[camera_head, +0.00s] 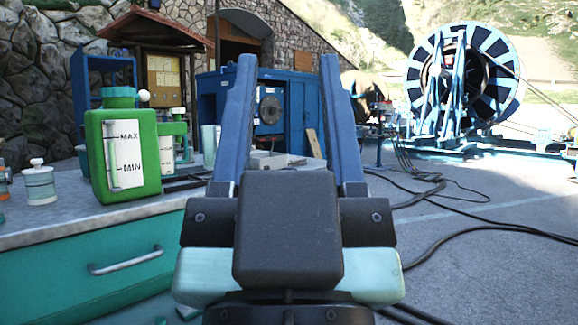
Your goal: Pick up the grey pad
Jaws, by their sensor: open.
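My gripper (287,65) points away from me in the middle of the head view. Its two blue fingers stand wide apart, with nothing between them. I cannot make out a grey pad for certain. Flat dark pieces (186,183) lie on the grey worktop (130,215), just left of my gripper and behind the green bottle; I cannot tell what they are. The gripper body hides part of the worktop's right end.
A green bottle (124,150) with MAX and MIN marks stands on the worktop. A small white jar (39,184) is left of it. Behind are a low white box (272,160) and a blue machine (290,105). Black cables (455,238) cross the ground at right.

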